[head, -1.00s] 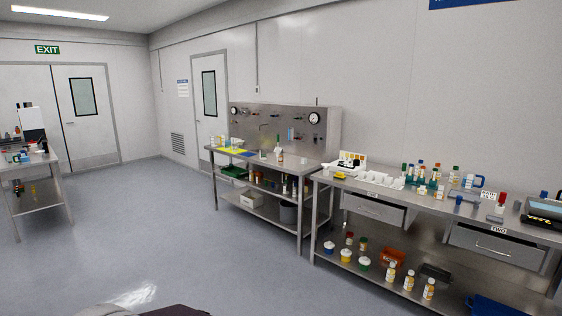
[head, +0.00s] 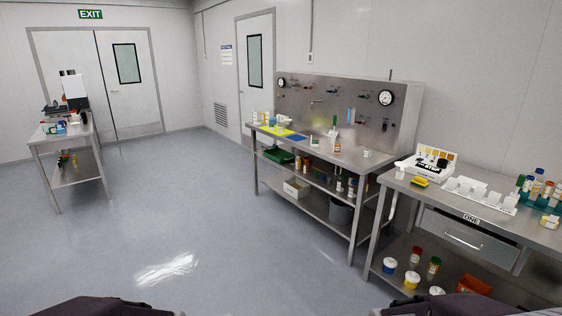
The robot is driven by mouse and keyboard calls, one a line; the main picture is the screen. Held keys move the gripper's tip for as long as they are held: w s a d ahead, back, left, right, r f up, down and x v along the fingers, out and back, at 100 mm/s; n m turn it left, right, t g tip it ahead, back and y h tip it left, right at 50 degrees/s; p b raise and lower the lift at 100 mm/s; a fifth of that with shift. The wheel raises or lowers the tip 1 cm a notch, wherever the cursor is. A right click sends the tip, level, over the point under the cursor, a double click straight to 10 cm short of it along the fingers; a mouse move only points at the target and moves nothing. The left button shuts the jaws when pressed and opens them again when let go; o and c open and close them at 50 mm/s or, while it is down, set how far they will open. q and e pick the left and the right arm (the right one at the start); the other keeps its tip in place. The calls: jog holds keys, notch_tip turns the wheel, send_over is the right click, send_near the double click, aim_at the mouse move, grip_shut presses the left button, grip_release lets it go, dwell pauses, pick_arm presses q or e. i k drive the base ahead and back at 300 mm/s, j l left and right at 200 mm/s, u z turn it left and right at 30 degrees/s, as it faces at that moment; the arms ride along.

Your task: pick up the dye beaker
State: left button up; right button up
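I cannot pick out the dye beaker for certain at this size. The middle steel bench (head: 345,158) has a gauge panel at its back. On it stand a small pale cup-like vessel (head: 367,153) near the right end, a bottle (head: 332,138) near the middle, and small containers (head: 268,118) at the left end. I cannot tell whether any of these is the dye beaker. Dark parts of my arms show at the bottom edge, but neither gripper is in view.
The right bench (head: 440,195) holds a white instrument (head: 431,165), a yellow block and a bottle rack; tubs stand on its lower shelf. A smaller table (head: 45,142) stands at the far left. The grey floor (head: 190,215) between is clear.

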aim_at(337, 145)
jog(key=i+z, duration=0.1)
jog(key=i, duration=0.5)
jog(key=i+j+z, duration=0.1)
jog(key=i, duration=0.5)
jog(key=i+j+z, duration=0.1)
jog(key=i, duration=0.5)
jog(key=i+j+z, duration=0.1)
jog(key=i+j, duration=0.2)
jog(key=i, duration=0.25)
jog(key=i+j+z, duration=0.25)
jog(key=i+z, duration=0.2)
jog(key=i+j+z, duration=1.1)
jog(key=j+z, duration=0.25)
jog(key=j, duration=0.2)
jog(key=i+l, duration=0.25)
jog(key=i, duration=0.15)
